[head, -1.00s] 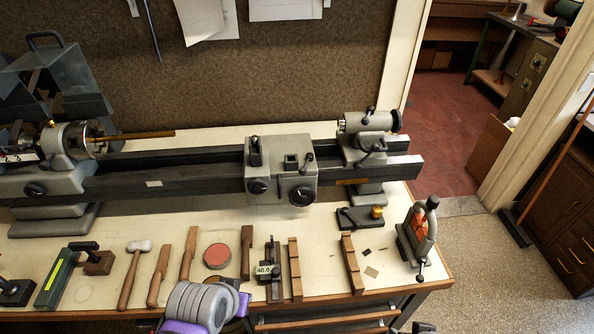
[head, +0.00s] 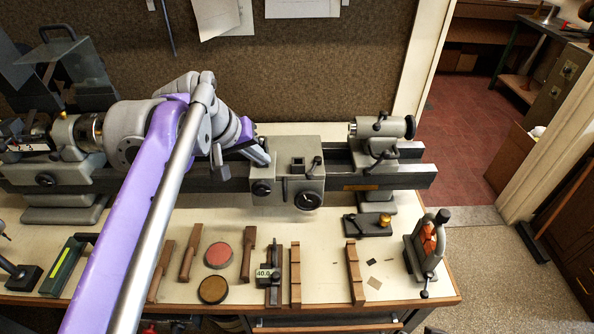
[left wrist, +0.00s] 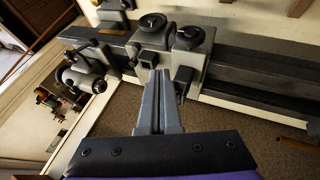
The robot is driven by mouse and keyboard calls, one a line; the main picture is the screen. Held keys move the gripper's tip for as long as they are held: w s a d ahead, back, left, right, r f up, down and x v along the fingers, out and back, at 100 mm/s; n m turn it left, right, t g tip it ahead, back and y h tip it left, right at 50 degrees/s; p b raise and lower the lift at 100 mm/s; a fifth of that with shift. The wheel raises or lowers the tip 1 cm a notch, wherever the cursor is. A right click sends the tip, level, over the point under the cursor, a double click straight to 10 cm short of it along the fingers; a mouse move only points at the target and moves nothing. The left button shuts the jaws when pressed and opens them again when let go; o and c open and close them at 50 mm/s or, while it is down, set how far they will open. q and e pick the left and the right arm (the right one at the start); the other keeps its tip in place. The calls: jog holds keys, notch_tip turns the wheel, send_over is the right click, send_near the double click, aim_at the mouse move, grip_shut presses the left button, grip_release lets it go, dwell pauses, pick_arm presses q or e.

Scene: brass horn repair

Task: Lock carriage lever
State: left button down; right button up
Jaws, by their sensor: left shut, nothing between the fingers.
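The grey lathe carriage (head: 297,172) sits on the dark bed, with two black handwheels on its front. A small lever with a dark knob (head: 316,163) stands on its right top. My left gripper (head: 263,158) reaches over the bed to the carriage's left top corner; its fingers are shut and empty. In the left wrist view the shut fingertips (left wrist: 160,73) point at the carriage (left wrist: 190,58), just beside an upright black lever (left wrist: 183,80). I cannot tell whether they touch it. In the head view the gripper hides that lever. My right gripper is out of view.
The tailstock (head: 378,140) stands right of the carriage, and the headstock (head: 75,140) is partly behind my left arm.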

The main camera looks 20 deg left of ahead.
aim_at(312, 169)
pick_arm(q)
jog(key=shift+w+d+f, duration=1)
jog(key=shift+w+f, duration=0.1)
jog(key=shift+f, duration=0.4)
jog(key=shift+w+d+f, duration=1.05)
jog(key=shift+w+f, duration=0.1)
jog(key=shift+f, duration=0.4)
jog(key=shift+w+d+f, duration=1)
jog(key=shift+w+f, duration=0.1)
jog(key=shift+f, duration=0.4)
jog(key=shift+d, duration=0.1)
